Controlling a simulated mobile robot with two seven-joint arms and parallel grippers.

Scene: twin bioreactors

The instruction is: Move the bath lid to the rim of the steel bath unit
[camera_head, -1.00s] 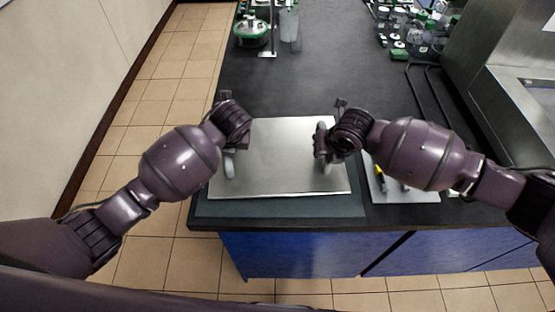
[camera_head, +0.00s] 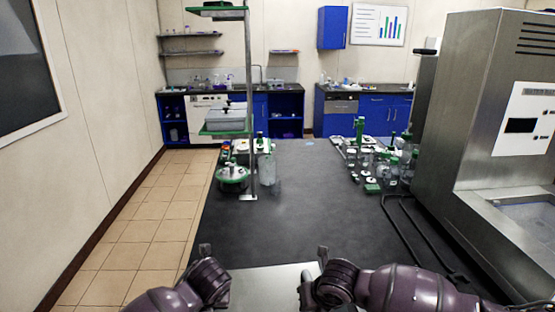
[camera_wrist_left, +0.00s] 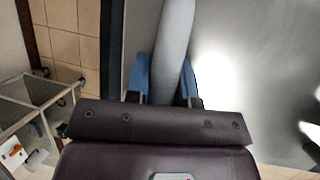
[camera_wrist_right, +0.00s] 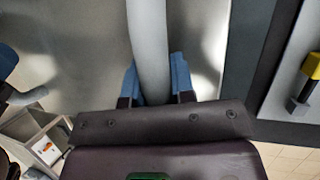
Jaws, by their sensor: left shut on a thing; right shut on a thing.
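The bath lid (camera_head: 272,284) is a flat steel plate at the bottom of the head view, mostly cut off by the frame edge. Its left handle (camera_wrist_left: 174,35) is a grey bar between the blue fingers of my left gripper (camera_wrist_left: 163,80), which is shut on it. My right gripper (camera_wrist_right: 153,80) is shut on the other grey handle (camera_wrist_right: 148,30). The steel bath unit (camera_head: 478,120) stands at the right of the head view. Its open basin rim (camera_head: 480,215) faces the bench. Whether the lid touches the bench cannot be told.
The dark bench top (camera_head: 300,215) is clear ahead of the lid. Black bent tubing (camera_head: 412,225) lies beside the bath unit. Glassware and green-capped parts (camera_head: 375,165) stand at the back right, and a stand with a green-lidded vessel (camera_head: 233,178) at the back left.

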